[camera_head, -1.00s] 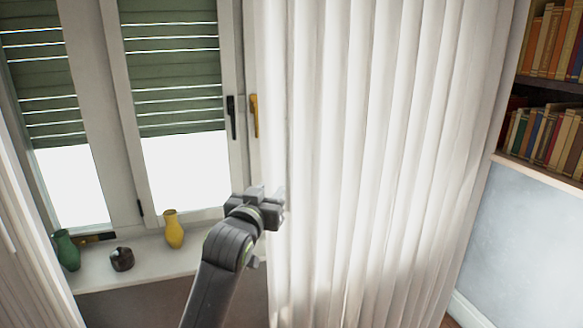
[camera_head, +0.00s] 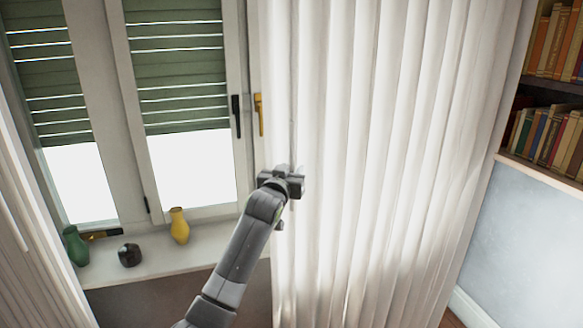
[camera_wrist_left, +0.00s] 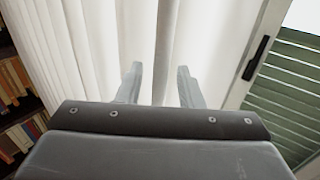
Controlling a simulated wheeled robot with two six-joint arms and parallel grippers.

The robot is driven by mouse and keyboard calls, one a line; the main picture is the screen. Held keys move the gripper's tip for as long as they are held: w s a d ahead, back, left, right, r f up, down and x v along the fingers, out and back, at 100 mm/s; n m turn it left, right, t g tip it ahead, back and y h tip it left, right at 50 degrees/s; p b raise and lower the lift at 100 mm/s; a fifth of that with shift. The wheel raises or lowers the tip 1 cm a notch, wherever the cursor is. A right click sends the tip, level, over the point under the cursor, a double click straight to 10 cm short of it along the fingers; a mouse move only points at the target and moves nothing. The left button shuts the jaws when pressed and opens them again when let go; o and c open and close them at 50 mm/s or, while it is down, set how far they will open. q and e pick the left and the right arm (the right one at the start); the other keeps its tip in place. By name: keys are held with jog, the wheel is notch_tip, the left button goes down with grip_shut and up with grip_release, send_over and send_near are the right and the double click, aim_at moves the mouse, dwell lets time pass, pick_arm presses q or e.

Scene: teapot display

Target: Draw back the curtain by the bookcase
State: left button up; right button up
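The white pleated curtain (camera_head: 385,150) hangs by the bookcase (camera_head: 548,90), its left edge beside the window. My left gripper (camera_head: 296,182) is at the curtain's left edge, at about the height of the sill items or a little above. In the left wrist view its two fingers (camera_wrist_left: 160,72) are spread apart and point at the curtain (camera_wrist_left: 85,50). A fold shows between and beyond the fingers; whether they touch the cloth I cannot tell. My right gripper is not in view.
The window has green blinds (camera_head: 178,70), a black handle (camera_head: 236,115) and a yellow handle (camera_head: 259,113). On the sill (camera_head: 200,243) stand a green vase (camera_head: 75,245), a dark pot (camera_head: 129,255) and a yellow vase (camera_head: 179,226). Another curtain (camera_head: 30,240) hangs at left.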

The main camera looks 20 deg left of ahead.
pick_arm(q)
jog(key=shift+w, duration=0.5)
jog(key=shift+c, duration=0.2)
grip_shut()
